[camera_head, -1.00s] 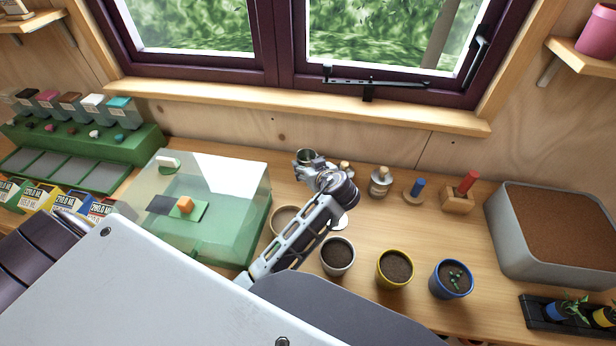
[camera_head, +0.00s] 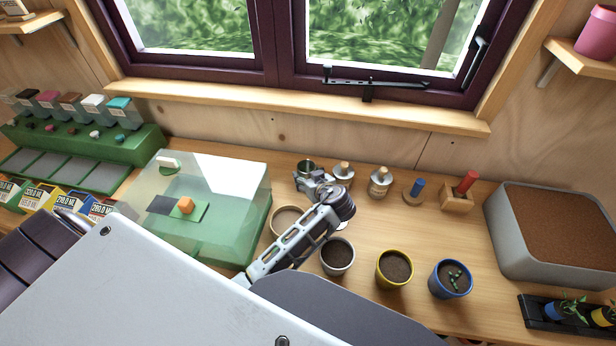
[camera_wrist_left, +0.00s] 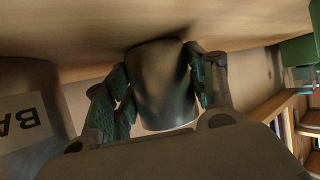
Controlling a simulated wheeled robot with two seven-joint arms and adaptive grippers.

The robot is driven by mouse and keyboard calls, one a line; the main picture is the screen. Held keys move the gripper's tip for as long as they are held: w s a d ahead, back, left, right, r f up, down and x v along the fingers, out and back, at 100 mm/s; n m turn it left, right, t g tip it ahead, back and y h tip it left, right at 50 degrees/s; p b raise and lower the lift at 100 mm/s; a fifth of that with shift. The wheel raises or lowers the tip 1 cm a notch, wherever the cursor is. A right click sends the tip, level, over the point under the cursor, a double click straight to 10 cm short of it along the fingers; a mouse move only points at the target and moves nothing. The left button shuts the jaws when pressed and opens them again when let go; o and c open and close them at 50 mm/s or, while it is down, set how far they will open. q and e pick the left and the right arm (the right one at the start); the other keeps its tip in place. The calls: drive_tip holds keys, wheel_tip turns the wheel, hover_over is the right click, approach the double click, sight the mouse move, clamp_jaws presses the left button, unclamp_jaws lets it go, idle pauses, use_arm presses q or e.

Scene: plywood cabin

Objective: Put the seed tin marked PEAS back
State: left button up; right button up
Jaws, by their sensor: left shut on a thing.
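My left gripper (camera_head: 308,177) is shut on a dark grey metal tin (camera_head: 306,165) at the back of the bench, below the window. In the left wrist view the fingers (camera_wrist_left: 160,95) press on both sides of this tin (camera_wrist_left: 163,85). Its base is at or close to the wooden surface; I cannot tell if it touches. No marking on it is readable, so PEAS is not confirmed. A neighbouring tin (camera_wrist_left: 25,110) bears a label with the letters BA, upside down. Two knob-topped tins (camera_head: 343,171) (camera_head: 380,182) stand just right of the held one. My right gripper is not in view.
A green translucent box (camera_head: 235,225) stands left of my arm. Pots of soil (camera_head: 338,257) (camera_head: 394,268) and a seedling pot (camera_head: 451,279) stand in front. A blue-handled tool (camera_head: 416,189), a red-handled block (camera_head: 460,192) and a soil tub (camera_head: 505,240) are to the right.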

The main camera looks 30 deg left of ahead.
use_arm(q)
drive_tip(key=shift+f, duration=0.15)
drive_tip(key=o, duration=1.1)
drive_tip(key=shift+r, duration=0.2)
drive_tip(key=shift+b+v, duration=0.5)
drive_tip(key=shift+v, duration=3.25)
